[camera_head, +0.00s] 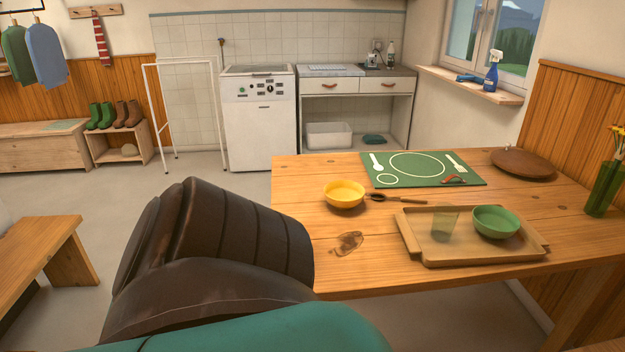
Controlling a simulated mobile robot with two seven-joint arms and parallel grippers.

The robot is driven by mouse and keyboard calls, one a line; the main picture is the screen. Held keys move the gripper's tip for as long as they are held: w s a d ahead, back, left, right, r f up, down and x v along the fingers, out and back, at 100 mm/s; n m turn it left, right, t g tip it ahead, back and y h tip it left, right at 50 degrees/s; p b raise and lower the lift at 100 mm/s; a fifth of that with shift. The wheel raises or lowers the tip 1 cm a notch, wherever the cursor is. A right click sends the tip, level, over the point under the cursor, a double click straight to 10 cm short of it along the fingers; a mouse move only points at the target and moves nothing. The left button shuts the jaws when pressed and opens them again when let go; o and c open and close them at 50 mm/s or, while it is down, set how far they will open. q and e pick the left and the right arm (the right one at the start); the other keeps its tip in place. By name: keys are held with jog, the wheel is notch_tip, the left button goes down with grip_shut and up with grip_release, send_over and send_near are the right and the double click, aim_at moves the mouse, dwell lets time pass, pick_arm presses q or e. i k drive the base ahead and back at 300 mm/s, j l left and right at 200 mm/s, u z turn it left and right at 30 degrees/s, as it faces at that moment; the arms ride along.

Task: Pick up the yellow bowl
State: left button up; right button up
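The yellow bowl (344,195) stands upright on the wooden table (310,220), near its left side. It looks empty. A dark brown, ribbed arm part of mine, with a teal part below it, fills the lower left of the head view and overlaps the table's left front corner. It is apart from the bowl in the picture. No fingertips of either gripper show.
A dark spoon (395,198) lies just right of the bowl. A tray (470,258) holds a glass (442,223) and a green bowl (496,221). A green placemat (470,177) lies behind, with a brown round lid-like thing (524,163) and a vase (605,188) rightward.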

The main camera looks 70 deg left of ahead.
aim_at(344, 194)
jog(key=u, duration=2.15)
